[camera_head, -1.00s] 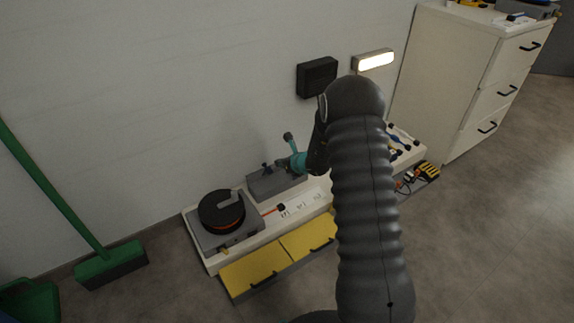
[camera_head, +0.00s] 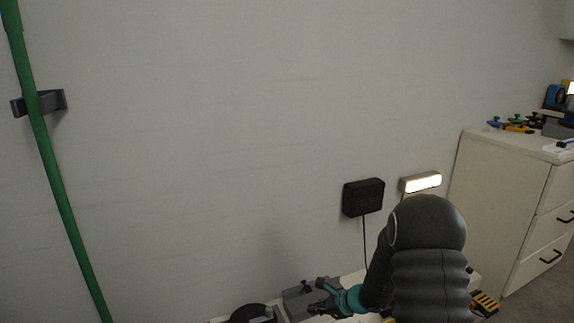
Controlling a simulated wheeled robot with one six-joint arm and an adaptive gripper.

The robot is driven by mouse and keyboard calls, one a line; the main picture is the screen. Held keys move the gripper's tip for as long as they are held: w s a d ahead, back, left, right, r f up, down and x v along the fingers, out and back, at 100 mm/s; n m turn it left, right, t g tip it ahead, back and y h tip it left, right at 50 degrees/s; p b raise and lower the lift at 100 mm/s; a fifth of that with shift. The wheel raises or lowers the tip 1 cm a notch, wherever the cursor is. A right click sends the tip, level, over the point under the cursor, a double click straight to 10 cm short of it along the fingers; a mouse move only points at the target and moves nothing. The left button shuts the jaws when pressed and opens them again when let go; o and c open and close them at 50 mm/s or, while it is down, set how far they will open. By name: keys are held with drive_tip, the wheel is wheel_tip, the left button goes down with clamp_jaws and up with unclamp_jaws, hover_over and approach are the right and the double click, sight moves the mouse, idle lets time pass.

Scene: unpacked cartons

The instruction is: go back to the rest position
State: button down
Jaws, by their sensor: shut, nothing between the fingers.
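My gripper (camera_head: 319,306) is at the bottom of the view, at the end of my grey sleeved arm, just past a teal band. It is small and dark here, with its fingers shut and nothing held. It appears in front of or above a grey box (camera_head: 297,302) on the low white bench (camera_head: 353,277); I cannot tell whether they touch. My arm hides part of the bench.
A black wall box (camera_head: 363,198) and a lit lamp (camera_head: 420,182) are on the wall above my arm. A white drawer cabinet (camera_head: 500,200) with small tools on top stands right. A green pole (camera_head: 60,200) in a clip stands left. A black reel (camera_head: 252,314) is partly cut off below.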

drive_tip(key=s+d+r+n+h+p, duration=0.1)
drive_tip(key=s+d+r+n+h, duration=0.1)
drive_tip(key=s+r+n, duration=0.5)
drive_tip(key=s+d+r+n+h+p, duration=0.1)
drive_tip(key=s+r+n, duration=0.6)
drive_tip(key=s+r, duration=0.8)
drive_tip(key=s+d+r+n+h, duration=0.3)
drive_tip(key=s+r+n+h, duration=0.2)
drive_tip(key=s+r, duration=0.6)
drive_tip(key=shift+s+d+n+p, duration=0.4)
drive_tip(key=shift+s+n, duration=0.3)
drive_tip(key=shift+n, duration=0.4)
